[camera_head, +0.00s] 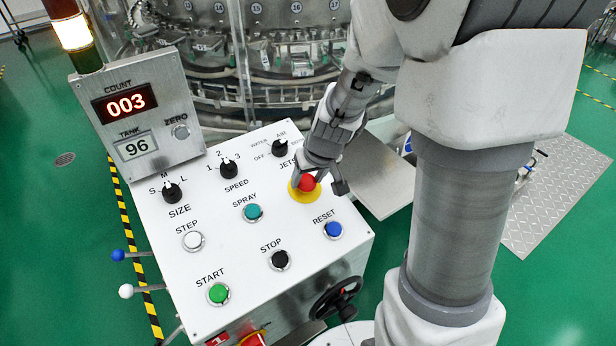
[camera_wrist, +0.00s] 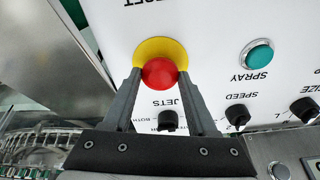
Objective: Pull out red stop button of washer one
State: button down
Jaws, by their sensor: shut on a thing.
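The red stop button (camera_head: 308,182) sits on a yellow round base (camera_head: 303,194) at the right side of the white control panel (camera_head: 210,262). My gripper (camera_head: 316,184) reaches down to it from above. In the wrist view the red button (camera_wrist: 160,73) lies between the two fingertips of my gripper (camera_wrist: 160,75), with the yellow base (camera_wrist: 160,50) beyond. The fingers are shut on the sides of the red button. Whether the button is pushed in or out cannot be told.
Near my gripper are the black jets knob (camera_head: 280,147), the teal spray button (camera_head: 252,212) and the blue reset button (camera_head: 333,230). A count display box (camera_head: 138,115) stands at the left. A black handwheel (camera_head: 336,298) is on the panel's lower right side.

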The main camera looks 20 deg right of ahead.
jog(key=shift+w+p+v, duration=0.2)
jog(key=shift+p+v, duration=0.3)
jog(key=shift+v, duration=0.6)
jog(key=shift+c, duration=0.9)
grip_release()
jog(key=shift+r, duration=0.1)
jog(key=p+v, duration=0.5)
jog(key=v, duration=1.2)
jog(key=shift+s, duration=0.15)
jog(key=shift+r, duration=0.2)
